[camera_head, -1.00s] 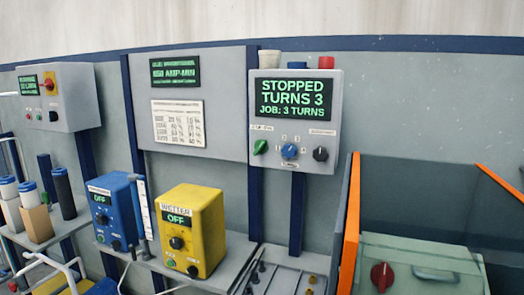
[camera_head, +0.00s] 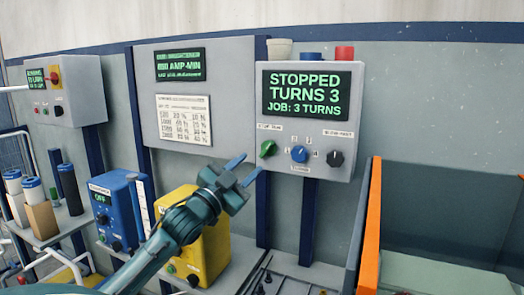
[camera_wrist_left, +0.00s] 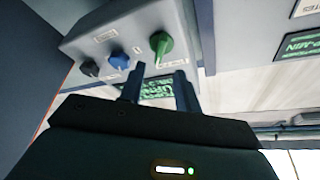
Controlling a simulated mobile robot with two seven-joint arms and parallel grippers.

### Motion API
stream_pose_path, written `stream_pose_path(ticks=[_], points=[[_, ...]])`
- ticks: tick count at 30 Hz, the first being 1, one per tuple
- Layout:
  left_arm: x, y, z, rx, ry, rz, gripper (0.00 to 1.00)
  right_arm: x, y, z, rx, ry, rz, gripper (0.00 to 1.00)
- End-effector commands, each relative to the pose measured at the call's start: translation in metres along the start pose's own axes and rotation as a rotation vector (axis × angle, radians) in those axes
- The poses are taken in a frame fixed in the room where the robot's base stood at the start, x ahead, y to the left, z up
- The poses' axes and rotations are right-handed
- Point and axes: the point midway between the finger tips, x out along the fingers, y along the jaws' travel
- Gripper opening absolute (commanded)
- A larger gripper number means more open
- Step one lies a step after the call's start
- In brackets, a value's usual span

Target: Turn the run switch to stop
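The control box (camera_head: 340,85) on the wall has a screen (camera_head: 307,95) reading "STOPPED TURNS 3 JOB: 3 TURNS". Below the screen, at the left, is a green knob (camera_head: 267,149) under a small label, which looks like the run switch. My left gripper (camera_head: 245,169) is just left of and below the green knob, with its fingers apart and nothing between them. In the left wrist view the green knob (camera_wrist_left: 160,44) lies beyond the open fingertips (camera_wrist_left: 157,82), apparently not touched. My right gripper is not in view.
A blue knob (camera_head: 299,154) and a black knob (camera_head: 335,158) sit right of the green one. A yellow box (camera_head: 215,245) and a blue box (camera_head: 118,190) stand below on a shelf. An orange-edged tank (camera_head: 366,225) is at the right.

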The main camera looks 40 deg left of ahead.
Motion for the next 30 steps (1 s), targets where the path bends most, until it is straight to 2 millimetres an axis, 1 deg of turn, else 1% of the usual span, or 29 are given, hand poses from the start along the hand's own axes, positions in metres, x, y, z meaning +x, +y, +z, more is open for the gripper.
stream_pose_path(ticks=[1,6,12,17,24,26,30], points=[[0.011,-0.003,-0.003,0.001,0.003,-0.003,0.33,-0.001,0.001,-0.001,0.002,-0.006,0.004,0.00],[0.038,-0.002,-0.003,0.001,0.002,-0.002,0.33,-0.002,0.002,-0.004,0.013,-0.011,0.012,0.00],[0.058,-0.001,-0.001,0.001,0.001,-0.001,0.33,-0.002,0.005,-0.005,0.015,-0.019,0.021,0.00],[0.064,0.000,-0.001,0.002,0.000,0.000,0.33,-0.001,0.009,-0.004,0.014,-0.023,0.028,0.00],[0.064,0.000,0.000,0.002,0.000,0.001,0.33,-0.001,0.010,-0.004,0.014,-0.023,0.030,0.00],[0.064,0.000,0.000,0.002,0.000,0.001,0.29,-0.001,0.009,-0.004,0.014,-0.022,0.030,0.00],[0.064,0.000,0.000,0.001,-0.001,0.001,0.17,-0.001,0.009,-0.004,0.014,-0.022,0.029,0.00]])
